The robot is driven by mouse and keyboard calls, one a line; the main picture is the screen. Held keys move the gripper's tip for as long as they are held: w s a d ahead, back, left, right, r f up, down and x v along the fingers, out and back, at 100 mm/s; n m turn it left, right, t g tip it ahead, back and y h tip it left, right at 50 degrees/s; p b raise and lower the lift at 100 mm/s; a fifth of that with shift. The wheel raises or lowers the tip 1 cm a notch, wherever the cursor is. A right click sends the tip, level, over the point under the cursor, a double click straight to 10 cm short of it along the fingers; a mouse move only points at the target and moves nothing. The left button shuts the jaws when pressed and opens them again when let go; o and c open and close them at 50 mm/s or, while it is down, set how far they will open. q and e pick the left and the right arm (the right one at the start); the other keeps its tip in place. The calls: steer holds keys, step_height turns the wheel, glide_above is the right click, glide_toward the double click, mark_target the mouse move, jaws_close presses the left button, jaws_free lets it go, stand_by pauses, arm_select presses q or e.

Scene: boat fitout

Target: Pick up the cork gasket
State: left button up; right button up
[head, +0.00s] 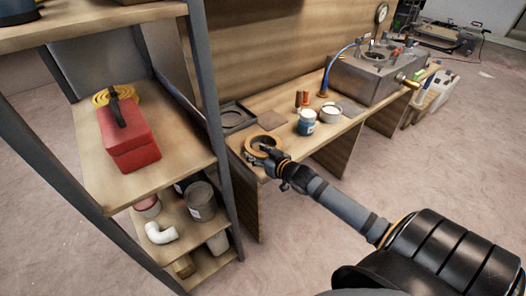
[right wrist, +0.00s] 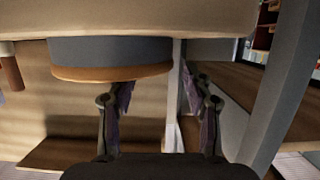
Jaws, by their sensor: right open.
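The cork gasket looks to be the tan-brown ring (head: 252,151) at the near left end of the workbench. In the right wrist view, which looks upside down, a round piece with a grey side and a thin cork-brown face (right wrist: 112,74) rests on the bench top. My right gripper (head: 268,150) reaches in from the lower right and covers part of the ring. Its two fingers (right wrist: 158,95) are spread with nothing held between them. One finger overlaps the ring's edge in that view; I cannot tell whether it touches. My left gripper is not in view.
The workbench (head: 340,122) also holds a dark square frame (head: 233,116), a flat brown square (head: 271,120), a blue jar (head: 306,123), a white-topped tin (head: 331,114) and a metal tank (head: 372,76). A shelf unit with a red toolbox (head: 131,140) stands close on the left.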

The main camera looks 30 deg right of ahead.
steer(key=shift+w+f, duration=0.25)
steer(key=shift+w, duration=0.45)
steer(key=shift+r, duration=0.1)
jaws_close()
steer(key=shift+s, duration=0.1)
